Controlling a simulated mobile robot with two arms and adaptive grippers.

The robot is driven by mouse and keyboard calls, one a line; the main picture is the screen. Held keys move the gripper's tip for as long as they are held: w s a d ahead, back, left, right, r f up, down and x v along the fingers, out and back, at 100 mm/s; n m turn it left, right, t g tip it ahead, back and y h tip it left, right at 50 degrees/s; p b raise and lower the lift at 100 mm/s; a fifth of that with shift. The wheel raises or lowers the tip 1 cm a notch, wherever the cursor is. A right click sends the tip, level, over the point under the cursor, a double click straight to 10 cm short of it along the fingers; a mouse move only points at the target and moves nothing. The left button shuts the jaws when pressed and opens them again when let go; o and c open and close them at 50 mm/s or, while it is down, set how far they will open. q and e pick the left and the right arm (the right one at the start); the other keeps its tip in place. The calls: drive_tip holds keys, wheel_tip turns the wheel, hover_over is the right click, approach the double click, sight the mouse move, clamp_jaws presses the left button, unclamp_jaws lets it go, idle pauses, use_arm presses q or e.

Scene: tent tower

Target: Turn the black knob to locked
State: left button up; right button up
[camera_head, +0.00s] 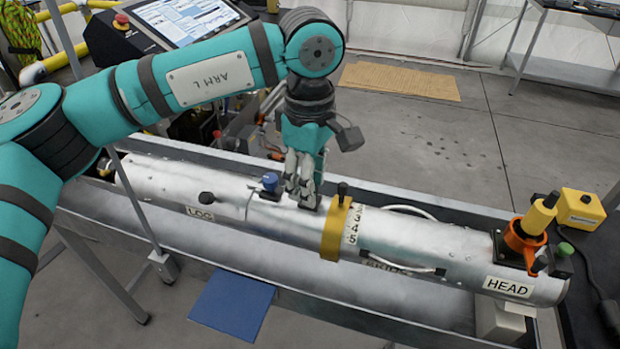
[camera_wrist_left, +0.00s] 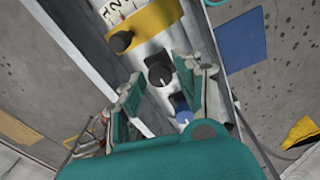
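The fingers are spread, with a gap visible around the knob. In the head view my left gripper (camera_head: 303,200) points down over the cylinder and hides most of this knob. A blue knob (camera_head: 270,182) stands just left of the gripper. It also shows in the left wrist view (camera_wrist_left: 182,110). I cannot read any locked marking. My right gripper is not in view.
A yellow band (camera_head: 333,232) with a black-knobbed post (camera_head: 342,190) stands close right of the gripper. Another black knob (camera_head: 206,198) is near the LOG label. An orange and yellow fitting (camera_head: 530,232) stands at the HEAD end. A touchscreen (camera_head: 185,16) is behind my arm.

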use_arm(q)
drive_tip(key=shift+r, duration=0.2)
wheel_tip(320, 180, up, 12)
drive_tip(key=shift+f, duration=0.2)
idle(0.3)
